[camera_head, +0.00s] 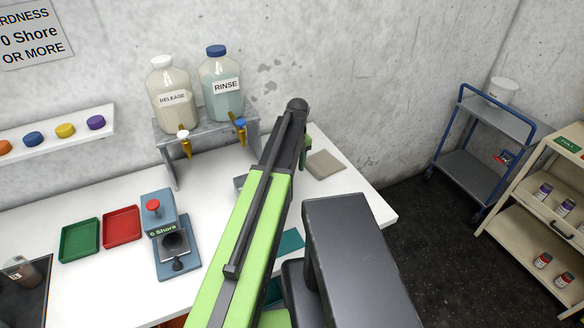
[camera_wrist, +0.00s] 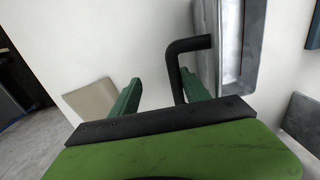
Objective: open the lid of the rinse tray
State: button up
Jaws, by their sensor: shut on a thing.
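My gripper (camera_wrist: 160,92) has two green fingers at either side of the lower end of a black bent handle (camera_wrist: 178,62) and is shut on it. The handle joins a grey metal tray (camera_wrist: 252,45) at the upper right of the wrist view, which I take for the rinse tray. Whether its lid is raised I cannot tell. In the head view my arm hides most of the tray, and a grey edge (camera_head: 240,182) shows left of the arm. The rinse bottle (camera_head: 222,88), with a blue cap, stands on the stand above.
A beige pad (camera_head: 325,164) lies on the white bench (camera_head: 376,205), right of my arm; it also shows in the wrist view (camera_wrist: 92,100). The bottle stand (camera_head: 208,128) is behind. A hardness tester (camera_head: 170,240) and red tray (camera_head: 121,228) are left.

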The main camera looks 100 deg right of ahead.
jog(key=shift+s, duration=0.15)
notch_tip(320, 180, up, 17)
jog(key=p, duration=1.7)
jog(key=shift+s+d+r, duration=0.15)
jog(key=shift+s+r, duration=0.05)
jog(key=shift+s, duration=0.25)
